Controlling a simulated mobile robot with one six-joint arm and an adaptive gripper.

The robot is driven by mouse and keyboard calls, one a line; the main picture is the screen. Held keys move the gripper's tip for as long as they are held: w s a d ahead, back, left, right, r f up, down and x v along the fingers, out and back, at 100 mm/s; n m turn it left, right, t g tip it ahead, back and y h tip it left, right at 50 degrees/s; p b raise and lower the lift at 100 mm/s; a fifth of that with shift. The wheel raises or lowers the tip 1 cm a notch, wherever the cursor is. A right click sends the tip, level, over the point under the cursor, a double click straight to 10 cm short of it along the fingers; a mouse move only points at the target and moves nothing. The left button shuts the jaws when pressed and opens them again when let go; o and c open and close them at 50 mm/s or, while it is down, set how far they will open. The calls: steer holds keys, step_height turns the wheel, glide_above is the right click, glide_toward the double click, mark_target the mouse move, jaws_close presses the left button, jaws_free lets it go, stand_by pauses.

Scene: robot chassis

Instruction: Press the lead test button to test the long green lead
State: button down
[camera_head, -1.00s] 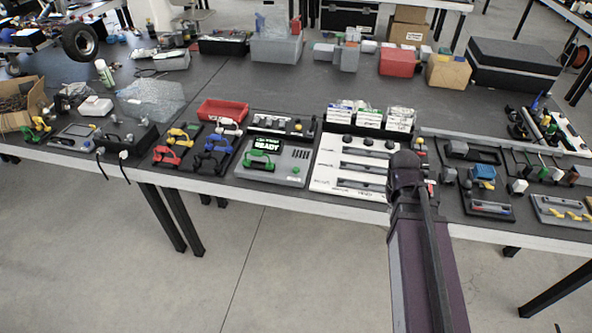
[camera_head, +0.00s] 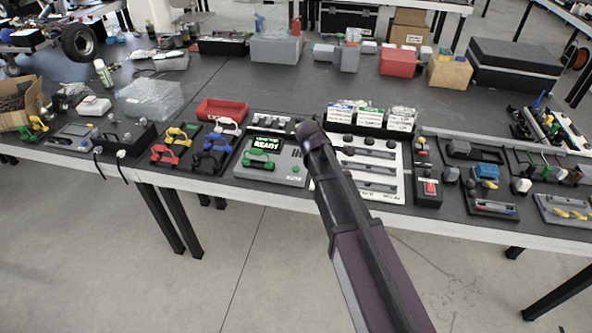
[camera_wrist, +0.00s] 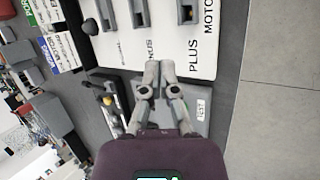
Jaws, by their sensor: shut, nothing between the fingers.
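In the wrist view part of the grey tester (camera_wrist: 201,121) shows beneath my gripper (camera_wrist: 160,68), whose fingers are together and empty. My gripper is over the border between the tester and the white panel.
The white panel (camera_head: 375,168) with dark slots stands right of the tester. A black rack with red, yellow, white, black and blue leads (camera_head: 180,160) is to the left. A red bin (camera_head: 222,111) is behind. The table behind the tester is mostly clear.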

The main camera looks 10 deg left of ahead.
mark_target(298, 166)
steer(key=w+a+n+t, duration=0.1)
steer(key=a+n, duration=0.2)
steer(key=a, duration=0.3)
steer(key=w+a+r+n+t, duration=0.1)
steer(key=w+a+n, duration=0.1)
steer(key=a, duration=0.4)
steer(key=shift+w+a+r+n+t+b, duration=0.2)
steer(key=shift+a+n+t+b, duration=0.2)
steer(key=shift+n+b, duration=0.1)
steer(key=shift+f, duration=0.2)
step_height(298, 166, down, 8)
steer(key=b, duration=0.8)
steer(key=shift+f+b, duration=0.25)
steer(key=shift+b, duration=0.1)
steer(key=shift+f+b, duration=0.85)
steer(key=shift+b, duration=0.05)
stand_by(1.5)
steer(key=shift+r, duration=0.1)
stand_by(0.3)
steer(key=shift+r+p, duration=0.8)
steer(key=shift+p, duration=0.15)
steer(key=shift+r+p, duration=2.5)
